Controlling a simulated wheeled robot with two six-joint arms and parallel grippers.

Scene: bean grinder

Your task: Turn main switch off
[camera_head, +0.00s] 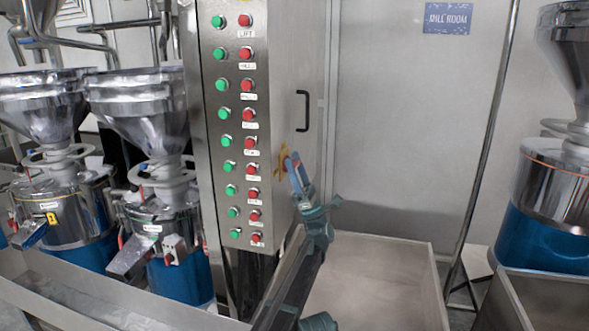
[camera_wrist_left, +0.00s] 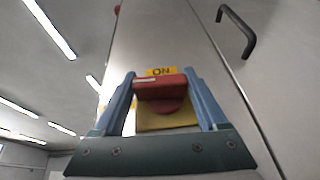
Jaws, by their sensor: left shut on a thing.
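The main switch has a red handle on a yellow plate marked ON. In the left wrist view the red handle (camera_wrist_left: 160,88) lies level between my blue fingers, just below the ON label (camera_wrist_left: 159,72). In the head view the yellow plate (camera_head: 283,158) shows on the side of the steel cabinet, partly hidden by my gripper. My left gripper (camera_head: 291,161) is at the switch, shut on the red handle, and its fingers in the left wrist view (camera_wrist_left: 160,90) press at both ends of it. My right gripper is not in view.
The steel control cabinet (camera_head: 207,60) carries columns of green and red buttons. A black door handle (camera_head: 303,110) sits above the switch. Steel grinders with blue bases (camera_head: 180,280) stand at left, another (camera_head: 545,240) at right. A low steel bin (camera_head: 375,290) is beside my arm.

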